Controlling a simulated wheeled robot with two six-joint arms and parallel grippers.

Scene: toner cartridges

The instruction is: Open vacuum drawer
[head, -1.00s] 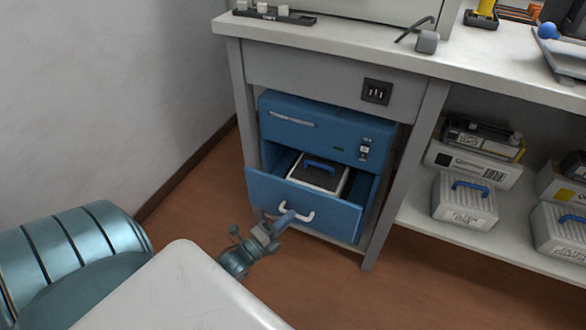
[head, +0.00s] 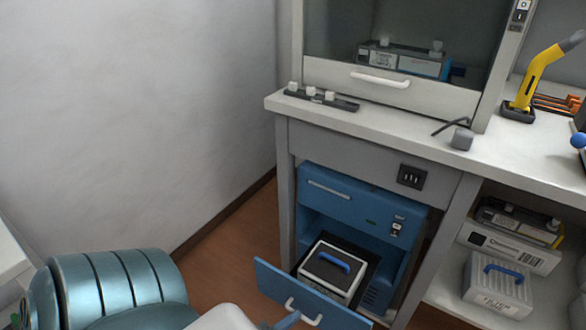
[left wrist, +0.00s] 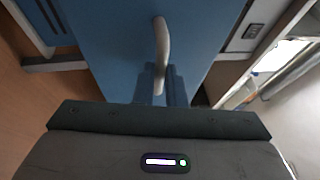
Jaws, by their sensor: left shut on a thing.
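The blue vacuum drawer (head: 272,277) stands pulled out of the blue cabinet unit (head: 350,198), showing its open inside. A white box with a dark top and blue handle (head: 332,268) sits in it. My left gripper (head: 287,321) shows at the bottom edge of the head view, at the drawer's white handle (head: 312,319). The handle also shows in the left wrist view (left wrist: 161,40), in front of the blue drawer front (left wrist: 115,40). The left gripper (left wrist: 160,84) is shut on the handle; its fingertips are partly hidden. My right gripper is not in view.
A bench (head: 370,128) stands above the cabinet, with a hood and its white handle (head: 380,80). A shelf to the right holds cartridge boxes (head: 497,285). A white wall (head: 130,100) is at the left. Brown floor (head: 235,245) is clear left of the cabinet.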

